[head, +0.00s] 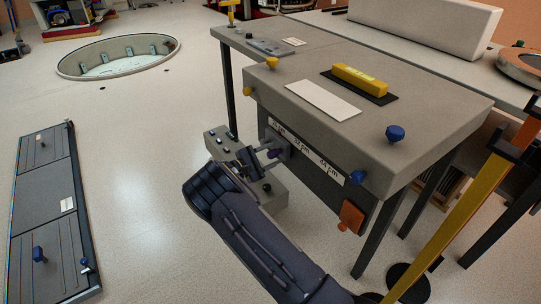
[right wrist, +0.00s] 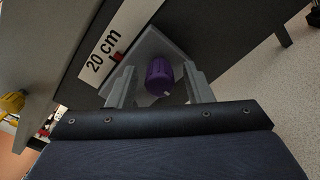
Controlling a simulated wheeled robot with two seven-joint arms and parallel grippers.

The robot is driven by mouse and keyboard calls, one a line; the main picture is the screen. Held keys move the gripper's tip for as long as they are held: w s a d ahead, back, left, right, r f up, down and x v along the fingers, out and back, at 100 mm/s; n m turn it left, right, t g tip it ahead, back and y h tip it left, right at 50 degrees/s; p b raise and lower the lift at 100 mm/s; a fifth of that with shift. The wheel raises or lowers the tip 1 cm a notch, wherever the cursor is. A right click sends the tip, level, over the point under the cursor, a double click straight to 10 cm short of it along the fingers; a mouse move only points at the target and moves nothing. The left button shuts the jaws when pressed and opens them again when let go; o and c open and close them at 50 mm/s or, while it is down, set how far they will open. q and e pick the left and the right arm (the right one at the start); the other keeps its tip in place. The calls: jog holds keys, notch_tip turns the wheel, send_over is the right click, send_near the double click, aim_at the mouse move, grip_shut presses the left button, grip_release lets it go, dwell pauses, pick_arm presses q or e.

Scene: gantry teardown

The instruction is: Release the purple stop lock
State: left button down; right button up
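The purple stop lock (head: 274,154) is a small knob on a grey block at the front side of the grey bench (head: 440,120). In the right wrist view the purple stop lock (right wrist: 160,76) sits between the two fingers of my right gripper (right wrist: 162,84). The fingers stand apart, one on each side of the knob, with a narrow gap visible at each side. In the head view my right gripper (head: 272,155) reaches toward the bench side and partly covers the knob. My left gripper is not in view.
A 20 cm label (right wrist: 103,57) with a red marker lies beside the knob. Blue knobs (head: 395,133), an orange piece (head: 351,216) and a yellow bar (head: 360,80) are on the bench. A yellow post (head: 440,225) stands at right.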

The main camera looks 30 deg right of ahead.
jog(key=a+p, duration=0.1)
jog(key=a, duration=0.6)
jog(key=shift+s+a, duration=0.3)
jog(key=shift+a, duration=0.1)
dwell(0.3)
